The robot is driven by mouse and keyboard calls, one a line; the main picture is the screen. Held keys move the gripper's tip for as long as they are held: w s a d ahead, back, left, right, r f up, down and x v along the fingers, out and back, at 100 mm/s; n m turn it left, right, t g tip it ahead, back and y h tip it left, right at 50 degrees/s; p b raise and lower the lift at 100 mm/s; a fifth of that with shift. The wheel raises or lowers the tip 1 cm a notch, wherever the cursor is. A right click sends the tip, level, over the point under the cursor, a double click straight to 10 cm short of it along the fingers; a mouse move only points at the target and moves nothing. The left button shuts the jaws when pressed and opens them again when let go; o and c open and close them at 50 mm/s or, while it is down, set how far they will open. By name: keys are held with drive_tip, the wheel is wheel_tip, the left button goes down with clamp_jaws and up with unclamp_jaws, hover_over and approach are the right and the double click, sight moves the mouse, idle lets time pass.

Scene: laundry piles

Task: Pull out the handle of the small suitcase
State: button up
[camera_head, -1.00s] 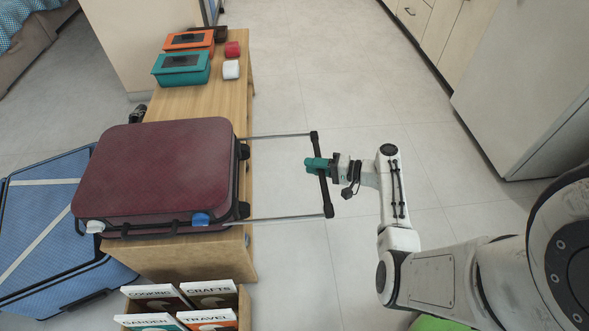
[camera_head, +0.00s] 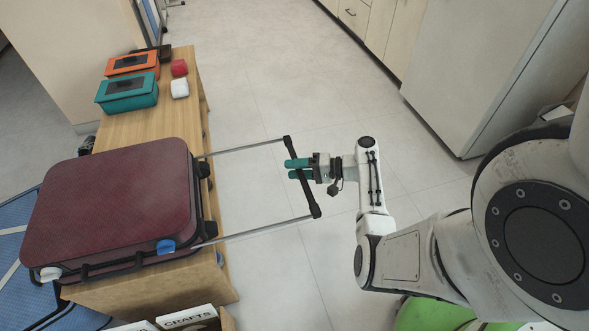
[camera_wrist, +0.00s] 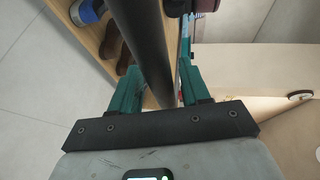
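The small suitcase (camera_head: 112,200) is dark red and lies flat on the wooden bench. Its handle (camera_head: 302,178) is pulled out to the right on two long thin rods, with a black crossbar at the end. My gripper (camera_head: 293,169) is at the crossbar, its two teal fingers parted. In the wrist view the dark crossbar (camera_wrist: 147,45) runs between the parted fingers of my gripper (camera_wrist: 158,85), with a visible gap at the left finger. Contact at the right finger is hard to tell.
The wooden bench (camera_head: 178,122) also carries a teal case (camera_head: 127,94), an orange case (camera_head: 133,65), and small red (camera_head: 179,67) and white (camera_head: 180,88) items. Books (camera_head: 188,318) stand at the bench's near end.

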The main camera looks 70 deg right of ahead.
drive_tip(key=p+v, duration=0.1)
drive_tip(key=v, duration=0.9)
drive_tip(key=shift+s, duration=0.3)
idle(0.4)
